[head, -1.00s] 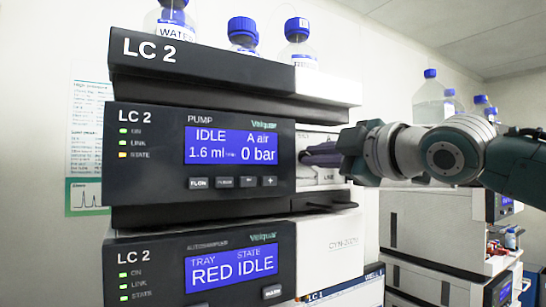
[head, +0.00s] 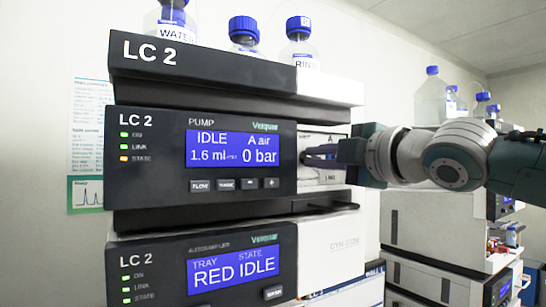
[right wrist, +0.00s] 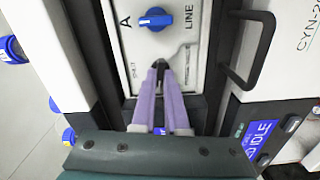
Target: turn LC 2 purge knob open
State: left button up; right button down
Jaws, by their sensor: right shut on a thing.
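The LC 2 pump module (head: 150,185) has a lit blue screen reading IDLE, A air, 1.6 ml/min and 0 bar. On its pale side panel, the small dark purge knob (right wrist: 160,64) sits between my right gripper's (right wrist: 161,70) fingertips, which are shut on it and cover most of it. The printed word beside it looks like SHUT. In the head view my right gripper (head: 306,155) reaches that panel from the right, fingers roughly level. The knob's exact angle is hard to tell. My left gripper is not in view.
A blue selector knob (right wrist: 156,20) lies close to the purge knob, between the marks A and LINE. A black handle (right wrist: 252,50) sticks out beside the panel. Blue-capped bottles (head: 299,45) stand on top of the stack. The autosampler (head: 150,262) is below the pump.

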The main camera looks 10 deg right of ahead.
jog(key=c, duration=0.9)
grip_release()
jog(key=shift+c, duration=0.2)
jog(key=shift+s, duration=0.1)
jog(key=b+v, duration=0.5)
jog(key=v, duration=0.4)
jog(key=shift+s+d, duration=0.2)
jog(key=shift+s, duration=0.15)
